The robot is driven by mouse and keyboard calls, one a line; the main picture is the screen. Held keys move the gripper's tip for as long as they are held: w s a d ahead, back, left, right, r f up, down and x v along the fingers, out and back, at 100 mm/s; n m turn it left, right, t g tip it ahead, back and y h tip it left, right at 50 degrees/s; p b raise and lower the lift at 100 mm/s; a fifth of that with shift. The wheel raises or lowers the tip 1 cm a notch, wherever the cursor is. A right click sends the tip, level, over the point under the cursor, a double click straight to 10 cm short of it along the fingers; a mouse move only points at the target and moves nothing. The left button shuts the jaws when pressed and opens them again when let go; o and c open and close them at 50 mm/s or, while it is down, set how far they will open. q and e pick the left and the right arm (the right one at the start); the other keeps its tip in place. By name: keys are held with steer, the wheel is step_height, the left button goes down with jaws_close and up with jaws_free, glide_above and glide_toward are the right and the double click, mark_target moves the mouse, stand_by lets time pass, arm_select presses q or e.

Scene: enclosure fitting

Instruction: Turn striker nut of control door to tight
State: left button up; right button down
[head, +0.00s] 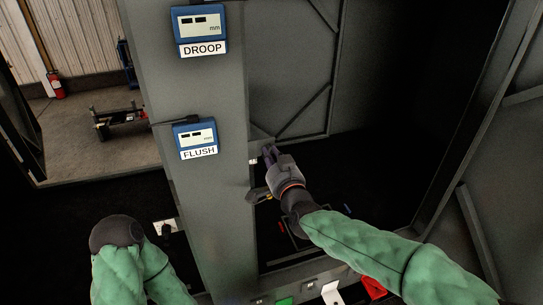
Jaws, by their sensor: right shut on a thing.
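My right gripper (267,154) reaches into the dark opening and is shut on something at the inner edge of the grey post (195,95). The thing in its jaws is hidden by the fingers and too small to make out; I cannot tell whether it is the striker nut. A small light-coloured part (253,161) shows on the post edge just left of the fingertips. A grey braced panel (292,75) stands behind the gripper. My left arm comes in at the bottom left, and its gripper fingers do not show.
Two blue gauges, DROOP (200,30) and FLUSH (196,138), are mounted on the post. A red item (373,287) lies at the bottom. A cart (120,121) and a fire extinguisher (55,84) stand far left.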

steer(key=shift+s+a+f+m+b, duration=0.1)
steer(key=shift+a+m+b, duration=0.05)
steer(key=shift+m+b, duration=4.25)
steer(key=shift+a+f+m+b, duration=0.15)
steer(key=shift+m+b, duration=3)
steer(key=shift+m, duration=2.4)
steer(key=shift+s+a+f+m+b, duration=0.1)
steer(key=shift+a+m+b, duration=0.05)
steer(key=shift+m+b, duration=4.25)
steer(key=shift+m+p, duration=0.6)
steer(key=shift+m, duration=0.05)
steer(key=c, duration=1.2)
jaws_free()
steer(key=shift+w, duration=0.1)
steer(key=shift+r, duration=0.1)
